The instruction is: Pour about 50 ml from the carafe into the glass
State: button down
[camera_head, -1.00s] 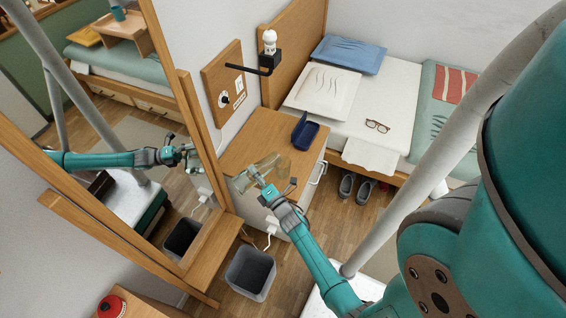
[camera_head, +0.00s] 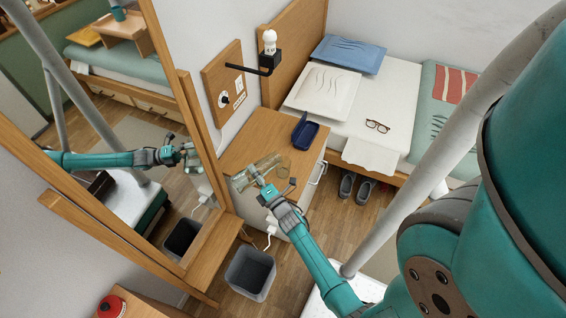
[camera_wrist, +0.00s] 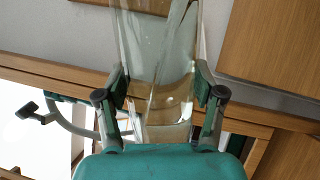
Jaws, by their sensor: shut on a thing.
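The clear carafe (camera_head: 262,164) is held by my gripper (camera_head: 268,188) at the front edge of the wooden bedside cabinet. It leans well over in the head view. In the wrist view the carafe (camera_wrist: 155,50) runs up between the two fingers of my gripper (camera_wrist: 161,98), which are shut on it. A pale band shows low in it, but I cannot tell the liquid level. A faint clear outline, likely the glass (camera_head: 284,167), shows just right of the carafe over the cabinet top. Whether any liquid is flowing cannot be seen.
The bedside cabinet (camera_head: 252,138) carries an open dark blue case (camera_head: 304,132). A bin (camera_head: 250,273) stands on the floor in front. A black wall arm (camera_head: 250,70) reaches above the cabinet. A mirror at left reflects my arm. The bed (camera_head: 385,85) is at right.

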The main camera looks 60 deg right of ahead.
aim_at(254, 178)
jog(key=shift+d+r+m, duration=0.1)
jog(key=shift+r+m, duration=0.2)
dwell(0.7)
dwell(0.9)
jog(key=shift+w+a+f+n, duration=0.1)
jog(key=shift+a+f+n, duration=0.25)
jog(key=shift+f+n, duration=0.45)
notch_tip(254, 178, down, 2)
jog(key=n, duration=0.2)
jog(key=shift+d+n+y, duration=0.1)
jog(key=shift+n+y, duration=0.2)
jog(key=shift+d+r+n+y, duration=0.15)
jog(key=shift+n+y, duration=0.05)
jog(key=shift+n, duration=0.3)
jog(key=shift+d+r+n+y, duration=0.1)
jog(key=shift+r+n+y, duration=0.1)
jog(key=shift+n, duration=0.3)
dwell(0.3)
jog(key=n, duration=0.2)
jog(key=s+d+r+n, duration=0.1)
jog(key=shift+d+n+y, duration=0.2)
jog(key=shift+n+y, duration=0.2)
jog(key=n, duration=0.3)
jog(key=shift+w+a+r, duration=0.15)
jog(key=shift+a, duration=0.05)
jog(key=n, duration=0.4)
jog(key=shift+d+f+n+g+y, duration=0.15)
jog(key=shift+f+n+g+y, duration=0.15)
jog(key=shift+f+g, duration=0.1)
